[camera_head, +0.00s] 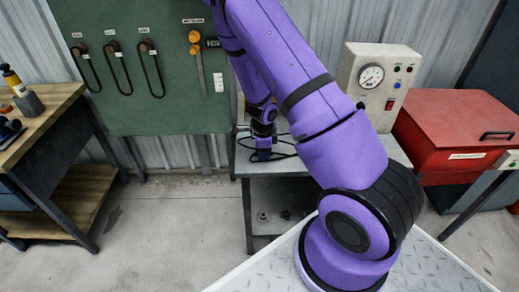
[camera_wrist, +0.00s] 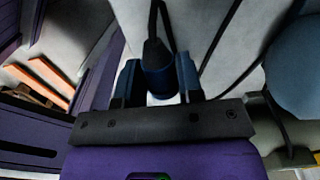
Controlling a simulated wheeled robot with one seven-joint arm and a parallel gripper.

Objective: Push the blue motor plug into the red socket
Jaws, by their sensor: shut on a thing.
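My gripper (camera_wrist: 158,84) is shut on the blue motor plug (camera_wrist: 158,68), which sits between its two dark fingers in the wrist view. A black boot and cable run up from the plug. In the head view my gripper (camera_head: 263,153) points down, low over the left part of the grey bench, with black cable loops beside it. The plug is too small there to make out clearly, and I cannot tell whether it touches the bench. I cannot identify the red socket in either view; my arm hides part of the bench.
A control box with a gauge (camera_head: 371,77) stands at the back of the grey bench (camera_head: 284,168). A green panel (camera_head: 150,110) with hanging cables is behind, left. A red chest (camera_head: 455,130) stands right, a wooden workbench (camera_head: 48,118) left. Open floor lies between the benches.

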